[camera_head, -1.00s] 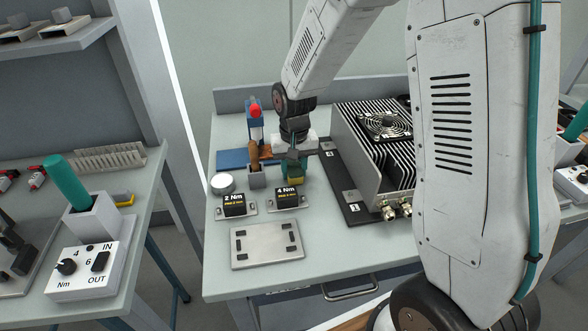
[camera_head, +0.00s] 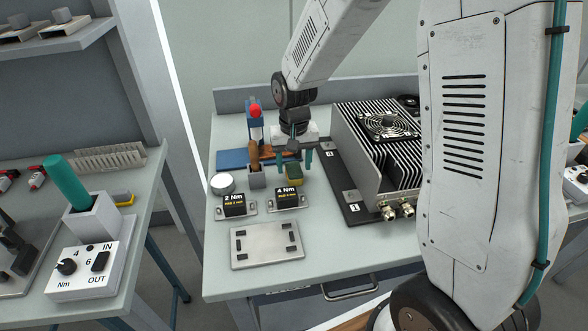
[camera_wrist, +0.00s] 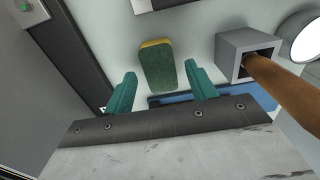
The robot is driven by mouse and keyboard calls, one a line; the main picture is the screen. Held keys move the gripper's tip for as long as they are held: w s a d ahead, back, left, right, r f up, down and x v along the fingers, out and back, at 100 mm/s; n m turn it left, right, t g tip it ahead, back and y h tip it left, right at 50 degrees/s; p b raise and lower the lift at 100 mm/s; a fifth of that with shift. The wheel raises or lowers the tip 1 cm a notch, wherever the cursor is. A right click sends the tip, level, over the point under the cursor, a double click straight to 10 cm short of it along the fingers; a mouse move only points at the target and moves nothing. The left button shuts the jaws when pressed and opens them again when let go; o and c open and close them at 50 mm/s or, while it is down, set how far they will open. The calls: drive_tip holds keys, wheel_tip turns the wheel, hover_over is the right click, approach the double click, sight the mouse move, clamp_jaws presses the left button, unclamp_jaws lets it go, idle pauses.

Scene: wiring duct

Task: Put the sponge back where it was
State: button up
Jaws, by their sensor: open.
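The sponge (camera_head: 293,173), green with a yellow side, rests on the table behind the block marked 4 Nm. In the wrist view the sponge (camera_wrist: 159,66) lies on the pale tabletop, beyond and between the two teal fingers. My gripper (camera_head: 294,158) is just behind and above the sponge. In the wrist view my gripper (camera_wrist: 160,92) is open, with a clear gap to the sponge on both sides and nothing between the fingertips.
A grey holder (camera_head: 257,179) with a brown handle stands close left of the sponge. The 4 Nm block (camera_head: 289,197) and 2 Nm block (camera_head: 234,204) are in front. A finned unit (camera_head: 378,150) stands on the right. The front-right tabletop is clear.

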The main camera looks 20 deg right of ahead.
sight(294, 169)
wheel_tip(294, 169, up, 10)
drive_tip(key=f, duration=0.1)
drive_tip(key=s+d+r, duration=0.1)
drive_tip(key=s+r, duration=0.2)
drive_tip(key=s, duration=0.6)
drive_tip(key=s+d+r+n, duration=0.1)
drive_tip(key=s+r, duration=0.2)
drive_tip(key=s, duration=0.6)
drive_tip(key=s+d+r+n+t, duration=0.1)
drive_tip(key=s+r, duration=0.3)
drive_tip(key=s, duration=0.6)
